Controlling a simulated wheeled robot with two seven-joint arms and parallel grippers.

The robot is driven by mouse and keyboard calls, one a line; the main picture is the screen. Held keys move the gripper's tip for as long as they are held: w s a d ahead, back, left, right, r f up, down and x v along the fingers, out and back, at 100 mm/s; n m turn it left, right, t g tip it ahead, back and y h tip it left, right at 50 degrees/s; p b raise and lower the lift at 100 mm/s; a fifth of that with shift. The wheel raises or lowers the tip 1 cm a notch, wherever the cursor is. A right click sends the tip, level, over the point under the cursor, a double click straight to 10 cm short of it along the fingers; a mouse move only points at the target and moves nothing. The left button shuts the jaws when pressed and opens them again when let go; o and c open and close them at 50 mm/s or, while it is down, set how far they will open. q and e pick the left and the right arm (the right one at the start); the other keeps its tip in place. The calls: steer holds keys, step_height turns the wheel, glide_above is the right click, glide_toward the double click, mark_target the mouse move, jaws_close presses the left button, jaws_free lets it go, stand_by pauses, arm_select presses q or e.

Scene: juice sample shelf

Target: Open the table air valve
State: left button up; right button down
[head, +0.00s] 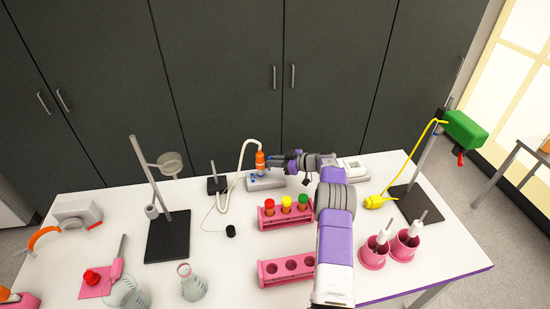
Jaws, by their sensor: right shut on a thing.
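An orange upright fitting (260,158) stands over a small grey base (265,181) with blue marks near the back middle of the table. A white hose (241,160) loops down to the left beside it. My right gripper (270,161) reaches in from the right and is shut on the orange fitting; its fingertips are small and the exact contact is hard to see. No part is clearly labelled as the table air valve; the orange fitting may be it. My left gripper is not in view.
A pink rack (270,222) with red, yellow and green capped tubes and an empty pink rack (262,282) stand left of my right arm. Two pink cups (373,256) stand right of it. A ring stand (168,237) is at left, a yellow hose (410,155) at right.

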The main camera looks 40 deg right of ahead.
steer(key=shift+w+d+g+p, duration=0.1)
steer(key=shift+w+g+p, duration=0.05)
steer(key=shift+g+p, duration=0.15)
stand_by(0.4)
steer(key=c, duration=1.2)
jaws_free()
steer(key=shift+o, duration=0.2)
steer(key=v, duration=0.7)
steer(key=shift+s, duration=0.25)
steer(key=shift+d+r, duration=0.15)
